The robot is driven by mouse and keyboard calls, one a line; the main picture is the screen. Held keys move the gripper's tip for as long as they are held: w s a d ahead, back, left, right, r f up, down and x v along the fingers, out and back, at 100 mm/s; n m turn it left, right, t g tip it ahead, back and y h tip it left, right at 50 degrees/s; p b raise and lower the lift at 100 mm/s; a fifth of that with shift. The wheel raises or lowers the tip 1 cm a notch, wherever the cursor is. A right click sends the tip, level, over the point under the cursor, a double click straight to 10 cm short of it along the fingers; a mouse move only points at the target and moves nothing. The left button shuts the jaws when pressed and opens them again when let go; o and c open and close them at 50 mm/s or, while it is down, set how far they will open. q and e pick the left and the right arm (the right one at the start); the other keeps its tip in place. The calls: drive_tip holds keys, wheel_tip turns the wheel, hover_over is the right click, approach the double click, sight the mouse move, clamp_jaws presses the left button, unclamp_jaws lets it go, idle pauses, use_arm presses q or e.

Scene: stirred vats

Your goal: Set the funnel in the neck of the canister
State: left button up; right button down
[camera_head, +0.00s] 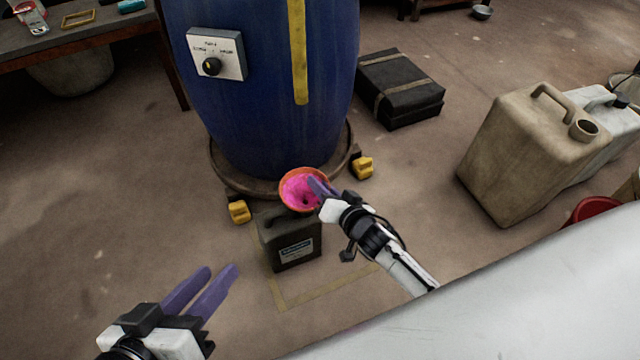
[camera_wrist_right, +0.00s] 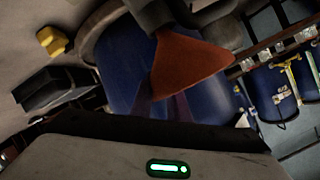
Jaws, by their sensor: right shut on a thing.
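The funnel (camera_head: 296,194) is orange outside with a bright pink inside, and its wide mouth faces up in the head view. My right gripper (camera_head: 319,187) is shut on its right rim. The dark grey canister (camera_head: 290,252) with a pale label stands on the floor in front of the blue vat. The funnel is over the canister's back part and hides its neck, so I cannot tell whether the spout is in it. The right wrist view shows the funnel's orange side (camera_wrist_right: 192,66) close up. My left gripper (camera_head: 208,292) is open and empty at lower left.
The blue vat (camera_head: 262,110) stands on a round base with yellow feet (camera_head: 239,211) just behind the canister. A black case (camera_head: 400,88) lies to its right. A beige jerrycan (camera_head: 530,150) stands further right. Floor at left is clear.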

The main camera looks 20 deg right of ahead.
drive_tip(key=shift+f, duration=0.3)
drive_tip(key=c, duration=1.6)
unclamp_jaws()
